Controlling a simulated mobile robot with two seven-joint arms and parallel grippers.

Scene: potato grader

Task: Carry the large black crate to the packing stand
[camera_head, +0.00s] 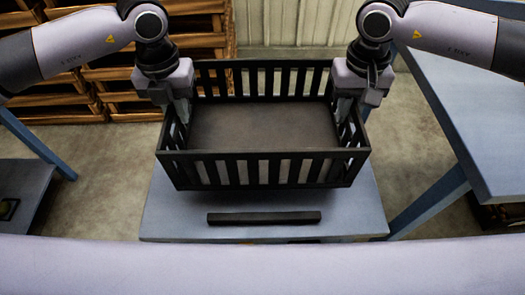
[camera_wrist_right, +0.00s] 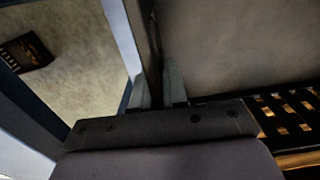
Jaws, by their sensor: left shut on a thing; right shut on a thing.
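The large black crate (camera_head: 265,170) has slatted walls and an empty, flat floor. In the head view it appears above a small blue-grey stand (camera_head: 170,215), whose near part shows below it; whether it touches the stand I cannot tell. My left gripper (camera_head: 181,112) is shut on the crate's left wall. My right gripper (camera_head: 346,110) is shut on the crate's right wall. In the right wrist view the fingers of my right gripper (camera_wrist_right: 157,85) straddle the dark crate wall, with the crate floor (camera_wrist_right: 230,45) to the right.
A black bar (camera_head: 264,218) lies on the near part of the stand. A larger blue table (camera_head: 480,120) is close on the right. Wooden pallets (camera_head: 115,85) are stacked at the back left. A grey surface (camera_head: 22,190) is at the left edge. Concrete floor shows between them.

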